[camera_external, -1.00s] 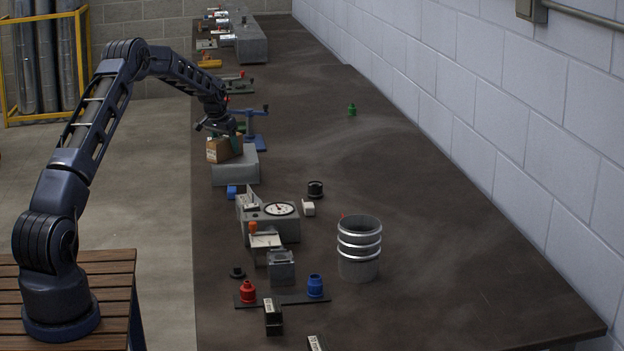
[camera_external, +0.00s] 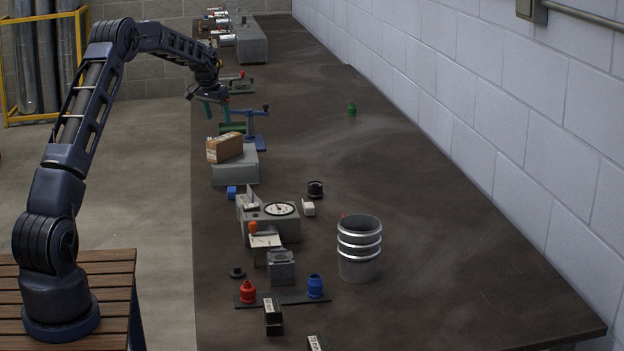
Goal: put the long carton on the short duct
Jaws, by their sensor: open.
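The brown carton (camera_external: 225,148) lies on top of a short grey box-shaped piece (camera_external: 236,173) near the table's left edge, set slightly askew on it. This grey piece looks like the short duct, though a round silver ribbed duct (camera_external: 359,260) also stands upright at the front right. My gripper (camera_external: 207,98) is open and empty, above and behind the carton and clear of it.
A blue clamp (camera_external: 255,128) stands just behind the carton. In front are a dial gauge (camera_external: 279,209), a red bottle (camera_external: 247,291) and a blue bottle (camera_external: 315,285). A long grey block (camera_external: 250,42) is at the far end. The table's right side is mostly clear.

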